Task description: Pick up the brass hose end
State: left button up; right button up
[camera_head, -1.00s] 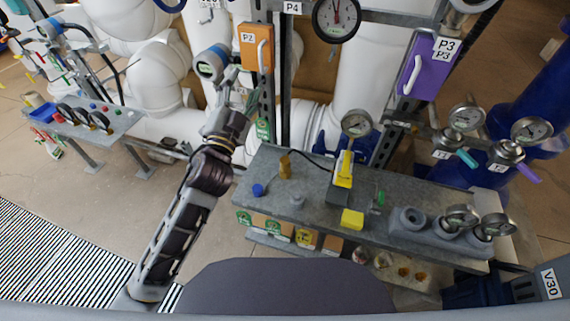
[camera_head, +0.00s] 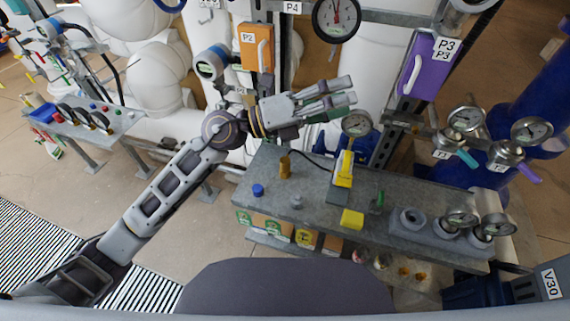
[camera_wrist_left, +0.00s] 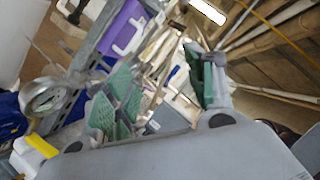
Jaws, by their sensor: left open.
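The brass hose end (camera_head: 285,166) is a small brass-coloured upright piece on the grey bench (camera_head: 320,205), near its back left, in the head view. My left gripper (camera_head: 345,92) is open and empty. It is above and behind the bench, up and to the right of the brass piece in the picture, and points to the right. In the left wrist view its green-padded fingers (camera_wrist_left: 160,85) are spread apart with nothing held between them. I cannot make out the brass piece in that view. My right gripper is not in view.
A blue cap (camera_head: 258,190), a yellow block (camera_head: 352,219) and a yellow-handled tool (camera_head: 344,170) share the bench. Gauges (camera_head: 495,226) stand at its right end. The orange P2 box (camera_head: 256,48), purple P3 box (camera_head: 428,68) and white pipes rise behind it.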

pick_arm(q)
notch_tip(320, 180, down, 12)
jog(key=a+m+g+y, duration=0.25)
jog(key=m+y, duration=0.35)
jog(key=y, duration=0.3)
jog(key=w+a+f+t+y, duration=0.2)
jog(key=w+a+f+y, duration=0.3)
jog(key=a, duration=0.7)
jog(key=w+y, duration=0.2)
jog(key=y, duration=0.1)
jog(key=shift+w, duration=0.4)
jog(key=shift+f, duration=0.15)
send_over(284, 160)
jog(key=s+a, duration=0.1)
jog(key=a, duration=0.1)
notch_tip(284, 160, down, 7)
jog(key=shift+d+f+p, duration=0.15)
jog(key=shift+f+p, duration=0.2)
jog(key=shift+p, duration=0.15)
jog(key=shift+f, duration=0.1)
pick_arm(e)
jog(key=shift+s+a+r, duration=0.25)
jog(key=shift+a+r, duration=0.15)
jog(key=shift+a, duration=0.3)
